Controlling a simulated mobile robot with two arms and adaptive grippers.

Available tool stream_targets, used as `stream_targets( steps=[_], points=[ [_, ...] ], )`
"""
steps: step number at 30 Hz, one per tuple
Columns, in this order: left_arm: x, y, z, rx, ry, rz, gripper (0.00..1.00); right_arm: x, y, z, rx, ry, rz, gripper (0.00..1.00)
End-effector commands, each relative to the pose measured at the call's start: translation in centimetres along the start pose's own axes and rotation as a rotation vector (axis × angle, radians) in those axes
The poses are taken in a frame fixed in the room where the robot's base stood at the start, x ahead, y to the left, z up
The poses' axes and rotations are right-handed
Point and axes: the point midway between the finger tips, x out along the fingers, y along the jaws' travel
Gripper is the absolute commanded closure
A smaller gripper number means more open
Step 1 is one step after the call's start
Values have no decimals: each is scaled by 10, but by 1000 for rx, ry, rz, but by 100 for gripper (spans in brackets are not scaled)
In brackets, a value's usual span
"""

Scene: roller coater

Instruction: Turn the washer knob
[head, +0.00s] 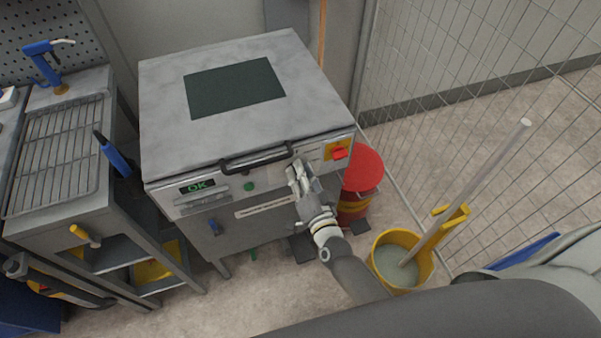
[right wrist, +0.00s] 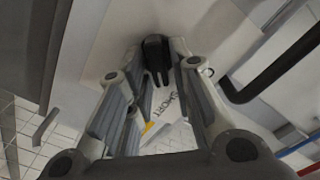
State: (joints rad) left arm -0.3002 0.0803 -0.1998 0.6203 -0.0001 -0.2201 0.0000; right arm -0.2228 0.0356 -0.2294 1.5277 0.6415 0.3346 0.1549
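The washer (head: 265,209) is a grey box-shaped machine with a dark panel on its sloped lid and a control strip along its front. My right gripper (head: 298,176) is at the right half of that strip, below the black lid handle, and hides the knob there. In the right wrist view, the black washer knob (right wrist: 157,55) is at the far end between the two fingers (right wrist: 163,85) of this gripper. The fingers stand apart around it; firm contact cannot be made out. A label reading "SHORT" is beside the knob. My left gripper is not in view.
The strip also has a green "OK" display (head: 197,186), a green button (head: 249,187) and a red switch (head: 339,153). A red drum (head: 364,171) and a yellow mop bucket (head: 385,240) stand right of the washer. A metal cart (head: 60,208) stands left. Wire fencing closes the right side.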

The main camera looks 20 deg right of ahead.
Motion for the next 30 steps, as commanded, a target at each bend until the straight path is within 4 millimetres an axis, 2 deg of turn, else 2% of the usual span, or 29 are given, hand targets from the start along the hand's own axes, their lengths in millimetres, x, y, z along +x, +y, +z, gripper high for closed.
stream_targets(
  steps=[10,14,17,30],
  points=[
    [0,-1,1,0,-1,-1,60,0,0,0,-1,-1,0,67],
    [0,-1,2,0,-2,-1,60,-7,1,1,-1,-2,1,67],
    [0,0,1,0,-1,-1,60,-20,1,1,-1,-3,1,67],
    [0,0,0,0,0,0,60,-101,1,1,-1,-4,2,67]
  ],
)
